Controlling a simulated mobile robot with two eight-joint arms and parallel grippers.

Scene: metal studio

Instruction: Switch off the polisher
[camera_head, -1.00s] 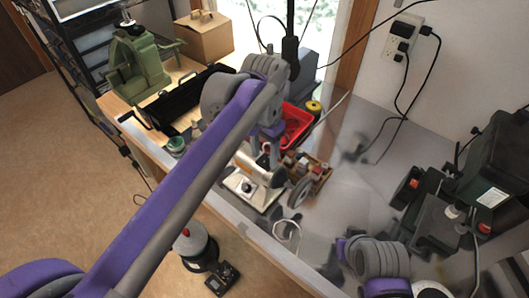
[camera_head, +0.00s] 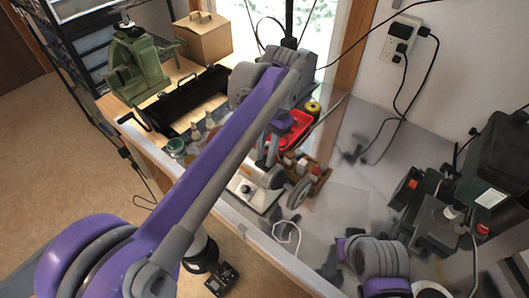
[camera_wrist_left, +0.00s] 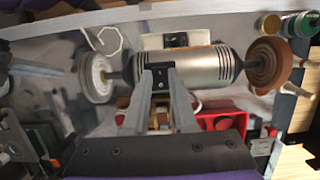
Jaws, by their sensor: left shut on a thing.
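The polisher stands on the bench with a white base (camera_head: 247,191) and a small dark switch on its front. In the left wrist view its silver motor cylinder (camera_wrist_left: 205,68) has a pale wheel (camera_wrist_left: 97,78) at one end and a brown wheel (camera_wrist_left: 268,66) at the other. My left gripper (camera_wrist_left: 160,72) is over the motor, its fingertips nearly together on a small dark piece. I cannot tell whether this piece belongs to the polisher. In the head view my left forearm hides part of the machine. My right gripper is not in view.
A red bin (camera_head: 292,130) and yellow roll (camera_head: 313,107) stand behind the polisher. A dark machine (camera_head: 440,222) stands at right.

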